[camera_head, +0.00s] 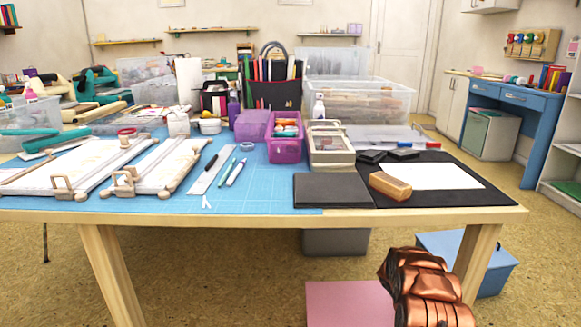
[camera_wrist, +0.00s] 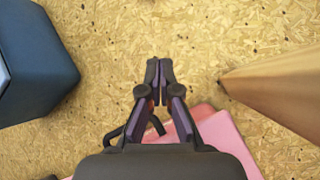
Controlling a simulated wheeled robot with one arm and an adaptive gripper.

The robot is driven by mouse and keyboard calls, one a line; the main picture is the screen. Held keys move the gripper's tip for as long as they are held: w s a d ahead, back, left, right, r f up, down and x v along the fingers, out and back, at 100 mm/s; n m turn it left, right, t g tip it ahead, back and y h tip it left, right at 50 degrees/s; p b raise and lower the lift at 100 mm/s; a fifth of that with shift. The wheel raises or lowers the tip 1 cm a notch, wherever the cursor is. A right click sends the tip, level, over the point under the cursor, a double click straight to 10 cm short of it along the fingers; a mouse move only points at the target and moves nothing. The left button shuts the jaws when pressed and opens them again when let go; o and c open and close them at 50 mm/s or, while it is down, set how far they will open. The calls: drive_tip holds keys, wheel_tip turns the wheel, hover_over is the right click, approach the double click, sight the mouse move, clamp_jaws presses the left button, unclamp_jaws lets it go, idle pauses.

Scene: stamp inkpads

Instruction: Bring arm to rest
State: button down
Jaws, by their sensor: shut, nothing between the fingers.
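My gripper (camera_wrist: 160,80) shows in the wrist view with its two fingers together and nothing between them. It hangs above the tan flecked floor, below table height. In the head view a copper-coloured part of my arm (camera_head: 428,287) stands at the lower right, in front of the table's front edge; the fingers are not visible there. On the table (camera_head: 260,216), a wooden stamp block (camera_head: 390,186) lies on the black mat (camera_head: 480,181) at the left edge of a white paper sheet (camera_head: 435,176). Two small dark inkpads (camera_head: 372,157) (camera_head: 404,153) sit behind it.
A blue box (camera_wrist: 35,60) is left of my gripper and a wooden table leg (camera_wrist: 280,90) is to its right. A pink object (camera_wrist: 215,130) lies on the floor beneath. A grey bin (camera_head: 335,242) stands under the table. Open floor lies ahead of the fingertips.

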drive_tip(key=shift+s+d+f, duration=0.2)
drive_tip(key=shift+s+d, duration=0.2)
drive_tip(key=shift+s, duration=0.1)
drive_tip(key=shift+s+d+f, duration=0.15)
drive_tip(key=shift+s+d, duration=0.2)
drive_tip(key=shift+s, duration=0.1)
